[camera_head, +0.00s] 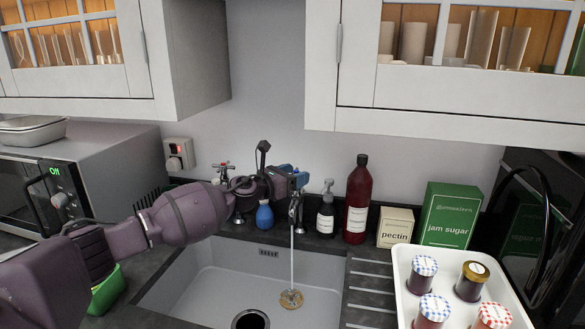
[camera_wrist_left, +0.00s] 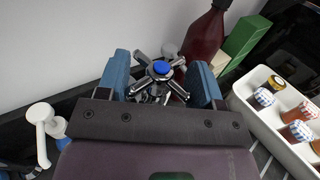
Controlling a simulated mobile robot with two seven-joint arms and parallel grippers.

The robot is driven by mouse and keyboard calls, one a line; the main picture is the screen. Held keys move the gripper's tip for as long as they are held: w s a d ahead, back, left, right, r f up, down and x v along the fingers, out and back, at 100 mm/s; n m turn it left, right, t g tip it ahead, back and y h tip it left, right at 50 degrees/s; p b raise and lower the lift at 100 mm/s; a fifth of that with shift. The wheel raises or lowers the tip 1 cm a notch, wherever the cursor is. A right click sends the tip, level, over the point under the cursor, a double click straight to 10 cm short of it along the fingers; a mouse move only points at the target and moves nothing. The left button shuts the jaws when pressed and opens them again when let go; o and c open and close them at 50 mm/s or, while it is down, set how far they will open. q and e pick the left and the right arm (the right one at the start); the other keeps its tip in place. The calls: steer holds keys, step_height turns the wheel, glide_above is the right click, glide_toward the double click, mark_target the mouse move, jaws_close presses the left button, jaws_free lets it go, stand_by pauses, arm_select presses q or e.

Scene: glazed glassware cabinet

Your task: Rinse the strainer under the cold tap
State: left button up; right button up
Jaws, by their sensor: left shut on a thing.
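My left gripper (camera_head: 288,182) is shut on the cross-shaped handle of the cold tap. In the left wrist view the handle with its blue cap (camera_wrist_left: 161,68) sits between the two blue fingers (camera_wrist_left: 164,80). A thin stream of water (camera_head: 292,250) falls from this tap into the sink (camera_head: 210,275). At the foot of the stream is a small round tan patch (camera_head: 291,299); I cannot tell whether it is a splash or an object. I cannot make out a strainer in either view. My right gripper is not in view.
A second tap (camera_head: 222,170) stands left of the cold tap. A soap bottle (camera_head: 326,215), red bottle (camera_head: 357,200), pectin box (camera_head: 395,227) and jam sugar box (camera_head: 450,213) stand along the wall. A white tray (camera_head: 403,262) holds several jars. Cabinets (camera_head: 440,98) hang above.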

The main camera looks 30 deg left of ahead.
arm_select(q)
steer(key=shift+r+n+t+y+p, duration=0.35)
steer(key=shift+n+y+p, duration=0.4)
steer(key=shift+p, duration=0.9)
steer(key=shift+n+y+p, duration=0.25)
steer(key=shift+y+p, duration=0.5)
steer(key=shift+p, duration=0.1)
steer(key=shift+f+n+t+y, duration=0.25)
steer(key=shift+n+y, duration=0.35)
steer(key=shift+y, duration=0.3)
steer(key=o, duration=0.9)
steer(key=shift+d, duration=0.1)
steer(key=shift+s+f, duration=0.1)
steer(key=shift+s, duration=0.05)
steer(key=shift+s+a+b, duration=0.1)
steer(key=shift+s+a, duration=0.05)
steer(key=shift+s, duration=1.6)
steer(key=shift+s+a+b, duration=0.15)
steer(key=shift+s+a, duration=0.05)
steer(key=shift+s, duration=1.55)
steer(key=shift+s+a+b, duration=0.1)
steer(key=shift+s+a, duration=0.05)
steer(key=shift+s, duration=1.6)
